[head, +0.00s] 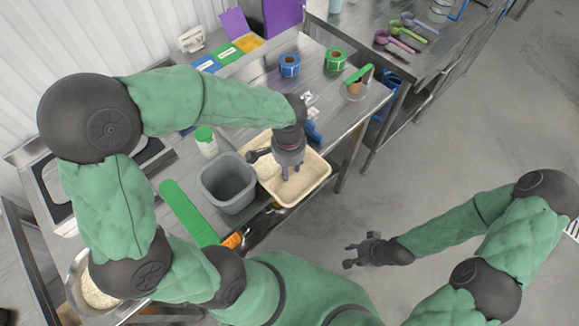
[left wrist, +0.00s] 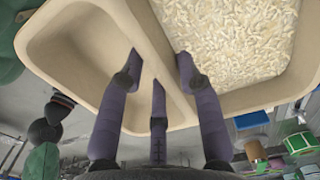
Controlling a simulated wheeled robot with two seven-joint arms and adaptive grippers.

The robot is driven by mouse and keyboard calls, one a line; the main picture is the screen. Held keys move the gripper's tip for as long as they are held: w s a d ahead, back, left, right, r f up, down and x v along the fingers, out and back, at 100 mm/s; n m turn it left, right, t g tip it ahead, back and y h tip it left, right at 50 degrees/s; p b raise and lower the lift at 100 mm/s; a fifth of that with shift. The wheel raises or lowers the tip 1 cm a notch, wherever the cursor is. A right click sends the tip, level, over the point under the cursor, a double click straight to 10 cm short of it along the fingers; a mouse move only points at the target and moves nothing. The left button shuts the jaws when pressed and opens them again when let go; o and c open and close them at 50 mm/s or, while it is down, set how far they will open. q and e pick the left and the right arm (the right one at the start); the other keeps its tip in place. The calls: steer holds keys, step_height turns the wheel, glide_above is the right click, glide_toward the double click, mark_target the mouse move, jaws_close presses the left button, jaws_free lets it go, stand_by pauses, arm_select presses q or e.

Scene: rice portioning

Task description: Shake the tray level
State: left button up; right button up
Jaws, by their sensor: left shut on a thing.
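The beige divided tray (head: 318,185) sits at the front edge of the steel table in the head view. The left wrist view shows its divider (left wrist: 150,40), with pale rice (left wrist: 235,40) spread over the compartment on the right and a bare compartment (left wrist: 75,50) on the left. My left gripper (head: 288,174) reaches down over the tray; in the left wrist view its fingers (left wrist: 160,80) are at the divider and shut on it. The gripper and wrist hide part of the tray in the head view. My right gripper (head: 358,252) is open and empty, away from the table over the floor.
A grey bin (head: 228,185) stands close left of the tray. A white bottle with a green cap (head: 206,142) is behind it. Blue (head: 289,65) and green (head: 335,59) tape rolls stand farther back. A bowl of rice (head: 95,290) is at lower left.

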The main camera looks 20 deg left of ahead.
arm_select(q)
steer(key=shift+w+a+f+p, duration=0.15)
steer(key=shift+w+a+p, duration=0.05)
steer(key=shift+w+a, duration=1.3)
steer(key=shift+w+a+f+p, duration=0.1)
steer(key=shift+w+a+p, duration=0.05)
steer(key=shift+w+a, duration=1.35)
steer(key=shift+w+a+f+p, duration=0.1)
steer(key=shift+w+a+p, duration=0.25)
steer(key=shift+w+a, duration=1.55)
steer(key=shift+f, duration=0.15)
steer(key=shift+f+b, duration=0.4)
steer(key=shift+f, duration=0.1)
steer(key=shift+d+f, duration=0.1)
steer(key=shift+f, duration=0.25)
steer(key=o, duration=1.2)
